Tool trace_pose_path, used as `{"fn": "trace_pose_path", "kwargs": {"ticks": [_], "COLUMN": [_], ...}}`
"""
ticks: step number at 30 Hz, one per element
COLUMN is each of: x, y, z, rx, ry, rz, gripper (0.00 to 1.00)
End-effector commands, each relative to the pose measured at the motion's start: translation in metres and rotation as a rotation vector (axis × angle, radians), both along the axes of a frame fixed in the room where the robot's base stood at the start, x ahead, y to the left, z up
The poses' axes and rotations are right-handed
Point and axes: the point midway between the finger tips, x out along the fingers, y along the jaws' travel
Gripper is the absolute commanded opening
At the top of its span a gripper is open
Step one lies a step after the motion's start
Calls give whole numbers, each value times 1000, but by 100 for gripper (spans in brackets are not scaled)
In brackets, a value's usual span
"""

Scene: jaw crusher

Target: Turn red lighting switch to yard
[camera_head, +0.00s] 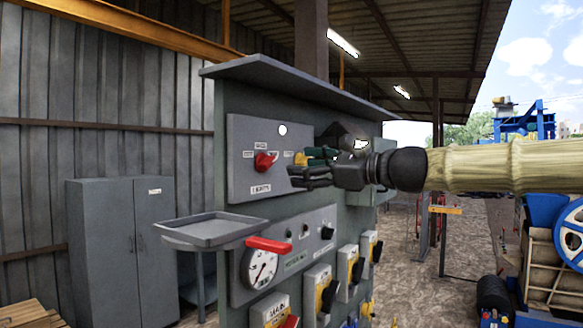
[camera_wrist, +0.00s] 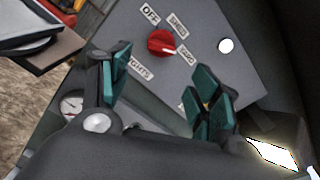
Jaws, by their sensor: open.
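The red lighting switch (camera_head: 265,161) is a round knob on the grey upper plate of the panel. It also shows in the wrist view (camera_wrist: 161,43), with labels around it, one reading OFF. Its pale pointer mark is directed to the right, towards what looks like the YARD label (camera_wrist: 187,54). My gripper (camera_head: 300,170) is in front of the plate, just right of the knob in the head view. In the wrist view its teal-padded fingers (camera_wrist: 160,68) are spread and empty, with the knob beyond their tips, apart from them.
A grey tray (camera_head: 210,232) juts out at the panel's left, near a gauge (camera_head: 261,268) and a red handle (camera_head: 269,245). Several yellow-plated switches sit lower. A yellow part (camera_head: 300,159) is partly behind my gripper. A grey cabinet (camera_head: 120,250) stands left.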

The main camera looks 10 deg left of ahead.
Motion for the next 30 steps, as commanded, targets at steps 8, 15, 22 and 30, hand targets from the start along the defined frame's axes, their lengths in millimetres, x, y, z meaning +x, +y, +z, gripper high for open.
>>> {"fn": "trace_pose_path", "kwargs": {"ticks": [8,15,22,30], "x": [-8,-8,-8,6], "y": [-21,-22,-22,-15], "z": [0,-1,-1,-73], "rx": [0,0,-1,-95], "ry": [0,1,0,9], "rz": [0,1,0,-24], "gripper": [62,62,62,62]}}
